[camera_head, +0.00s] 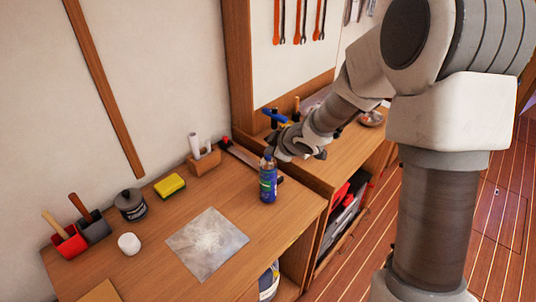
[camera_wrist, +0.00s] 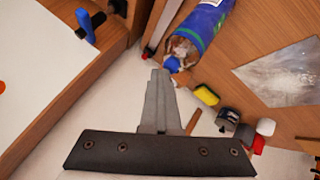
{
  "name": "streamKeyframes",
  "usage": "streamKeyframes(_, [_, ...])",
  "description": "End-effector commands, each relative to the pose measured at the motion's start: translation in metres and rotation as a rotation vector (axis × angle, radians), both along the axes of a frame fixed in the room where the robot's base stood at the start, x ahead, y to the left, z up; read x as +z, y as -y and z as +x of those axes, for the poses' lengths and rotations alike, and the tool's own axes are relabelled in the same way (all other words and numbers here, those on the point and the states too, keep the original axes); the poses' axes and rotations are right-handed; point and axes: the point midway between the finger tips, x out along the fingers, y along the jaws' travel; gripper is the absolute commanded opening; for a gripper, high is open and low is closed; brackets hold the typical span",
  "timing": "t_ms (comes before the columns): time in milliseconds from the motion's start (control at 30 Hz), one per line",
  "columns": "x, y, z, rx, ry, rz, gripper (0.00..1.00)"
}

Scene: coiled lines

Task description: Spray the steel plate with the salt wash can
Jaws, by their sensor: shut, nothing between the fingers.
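The steel plate (camera_head: 207,243) lies flat on the wooden bench, grey with a whitish speckled patch in its middle. It also shows at the right of the wrist view (camera_wrist: 283,75). The salt wash can (camera_head: 268,182) is blue with a printed label and stands upright on the bench, right of and behind the plate. In the wrist view the can (camera_wrist: 207,22) is at the top, its blue nozzle close to my fingertips. My gripper (camera_wrist: 160,75) is shut and empty beside the can's top; I cannot tell whether it touches.
A yellow sponge (camera_head: 170,186), a dark lidded jar (camera_head: 130,205), a white round item (camera_head: 129,243) and a red holder (camera_head: 69,243) stand along the bench's back left. A wooden holder (camera_head: 203,160) with white rolls is behind the can. The bench edge is near the can's right.

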Motion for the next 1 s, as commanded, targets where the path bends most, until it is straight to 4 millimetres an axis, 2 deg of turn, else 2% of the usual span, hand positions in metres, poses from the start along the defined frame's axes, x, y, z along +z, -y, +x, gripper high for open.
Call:
streamKeyframes(267, [-0.002, 0.001, -0.001, -0.001, -0.005, -0.002, 0.0])
streamKeyframes(533, [0.006, 0.001, -0.001, -0.002, -0.006, -0.002, 0.0])
streamKeyframes(833, [0.006, 0.001, -0.001, -0.001, -0.004, -0.001, 0.0])
streamKeyframes(1000, [0.018, 0.001, -0.001, -0.001, -0.003, -0.001, 0.0])
